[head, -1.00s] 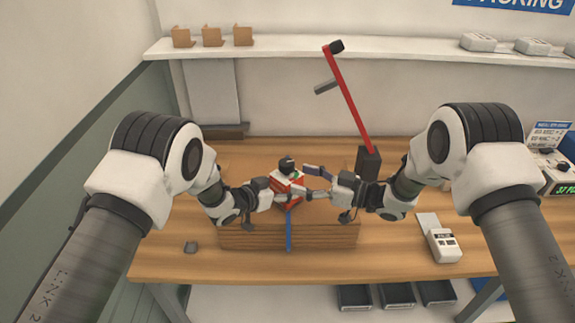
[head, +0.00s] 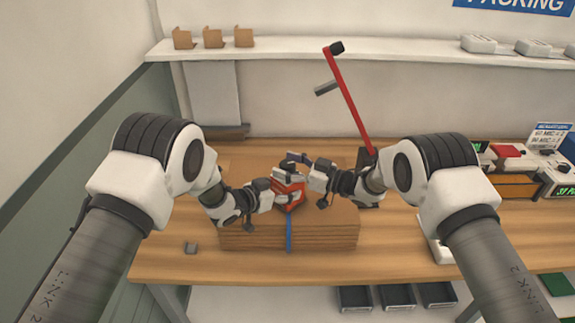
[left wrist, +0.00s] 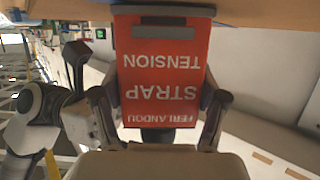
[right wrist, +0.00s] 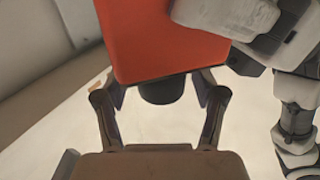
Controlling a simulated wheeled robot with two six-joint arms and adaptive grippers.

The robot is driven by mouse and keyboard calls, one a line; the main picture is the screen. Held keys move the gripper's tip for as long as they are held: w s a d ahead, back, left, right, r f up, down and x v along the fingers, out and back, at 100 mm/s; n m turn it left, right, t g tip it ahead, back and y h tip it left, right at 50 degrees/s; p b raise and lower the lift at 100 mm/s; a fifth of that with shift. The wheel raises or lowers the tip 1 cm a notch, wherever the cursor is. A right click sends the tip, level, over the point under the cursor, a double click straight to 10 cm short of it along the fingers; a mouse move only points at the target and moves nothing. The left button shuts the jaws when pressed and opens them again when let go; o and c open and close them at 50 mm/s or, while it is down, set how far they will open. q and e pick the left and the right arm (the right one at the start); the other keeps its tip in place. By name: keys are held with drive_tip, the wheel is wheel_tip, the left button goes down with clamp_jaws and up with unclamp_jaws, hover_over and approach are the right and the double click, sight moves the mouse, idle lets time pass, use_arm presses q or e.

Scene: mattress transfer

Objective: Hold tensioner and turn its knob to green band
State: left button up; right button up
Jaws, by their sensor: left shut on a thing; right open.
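The red strap tensioner (head: 290,197) stands over a cardboard stack (head: 330,236) with a blue strap (head: 289,232). In the left wrist view its label (left wrist: 160,75) appears upside down. My left gripper (head: 277,198) is shut on the tensioner, with a finger along each side of its body. My right gripper (head: 296,172) is open at the tensioner's top. In the right wrist view, the black knob (right wrist: 160,90) lies between the right gripper's spread fingers (right wrist: 160,100). A clear gap shows on each side of it. The green band is not visible.
A red lever arm (head: 347,100) rises behind my right arm. Red-topped and white devices (head: 505,155) stand at the right. The wooden table (head: 190,215) is mostly clear at the left.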

use_arm(q)
drive_tip(key=shift+r, duration=0.1)
use_arm(e)
drive_tip(key=c, duration=1.2)
drive_tip(key=shift+m+t+h, duration=0.3)
drive_tip(key=shift+m+t, duration=0.1)
drive_tip(key=shift+t, duration=0.2)
use_arm(q)
drive_tip(key=shift+d, duration=0.1)
use_arm(e)
drive_tip(key=shift+o, duration=0.2)
drive_tip(key=m+t+h, duration=0.3)
drive_tip(key=t, duration=0.1)
drive_tip(key=shift+a+m+h, duration=0.1)
drive_tip(key=shift+m+h, duration=0.2)
drive_tip(key=shift+m+t+h, duration=0.9)
drive_tip(key=shift+t+h, duration=0.1)
drive_tip(key=shift+h, duration=0.1)
drive_tip(key=o, duration=1.2)
drive_tip(key=shift+c, duration=0.2)
